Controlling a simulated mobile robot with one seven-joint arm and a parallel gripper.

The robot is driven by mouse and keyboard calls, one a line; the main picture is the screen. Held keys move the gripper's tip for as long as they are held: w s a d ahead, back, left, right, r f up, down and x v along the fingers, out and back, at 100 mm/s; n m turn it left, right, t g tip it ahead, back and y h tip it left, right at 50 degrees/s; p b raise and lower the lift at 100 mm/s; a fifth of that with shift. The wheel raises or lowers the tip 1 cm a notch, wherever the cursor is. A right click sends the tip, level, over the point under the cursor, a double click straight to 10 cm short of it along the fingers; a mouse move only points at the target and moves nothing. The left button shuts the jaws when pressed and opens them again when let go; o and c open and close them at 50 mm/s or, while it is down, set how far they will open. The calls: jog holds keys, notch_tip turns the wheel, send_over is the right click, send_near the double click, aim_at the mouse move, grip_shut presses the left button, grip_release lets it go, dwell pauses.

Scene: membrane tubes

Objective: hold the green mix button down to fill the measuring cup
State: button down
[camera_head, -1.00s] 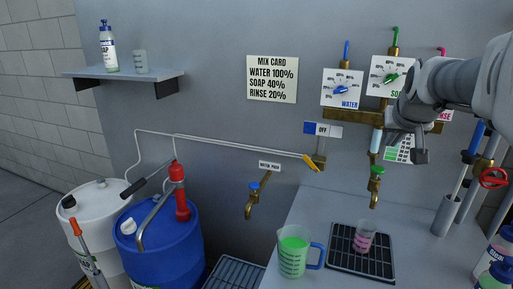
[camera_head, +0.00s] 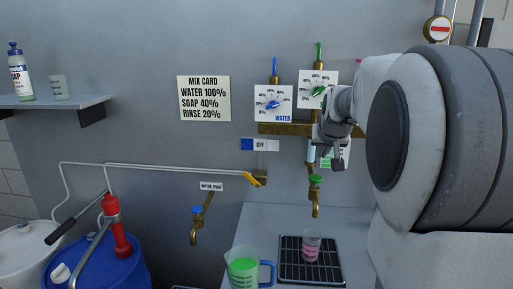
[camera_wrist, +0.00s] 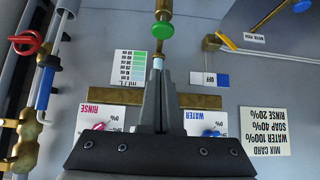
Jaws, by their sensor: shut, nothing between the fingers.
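The green mix button (camera_head: 315,180) caps a brass tap on the wall; it also shows near the top of the wrist view (camera_wrist: 161,30). My gripper (camera_head: 337,166) is shut and empty, up and to the right of the button in the head view. In the wrist view its closed fingertips (camera_wrist: 157,76) point toward the button, with a gap between in the picture. A small clear measuring cup (camera_head: 311,245) with pink on it stands on the black drip grate (camera_head: 290,272), below the tap.
A jug (camera_head: 243,268) of green liquid with a blue handle stands left of the grate. A blue-topped tap (camera_head: 196,222) is on the wall to the left. Dials (camera_head: 273,103) and a brass pipe (camera_head: 285,129) sit above the button. My arm hides the right side.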

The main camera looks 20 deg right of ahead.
aim_at(317, 180)
jog(key=w+f, duration=0.1)
jog(key=f, duration=0.1)
jog(key=w+d+f, duration=0.1)
jog(key=f, duration=0.1)
jog(key=w+f, duration=0.1)
jog(key=f, duration=0.2)
jog(key=shift+w+d, duration=0.3)
jog(key=shift+d, duration=0.05)
jog(key=shift+f, duration=0.55)
jog(key=shift+f+b, duration=0.9)
jog(key=shift+b, duration=0.25)
jog(key=shift+s+a+f, duration=0.1)
jog(key=shift+f, duration=0.15)
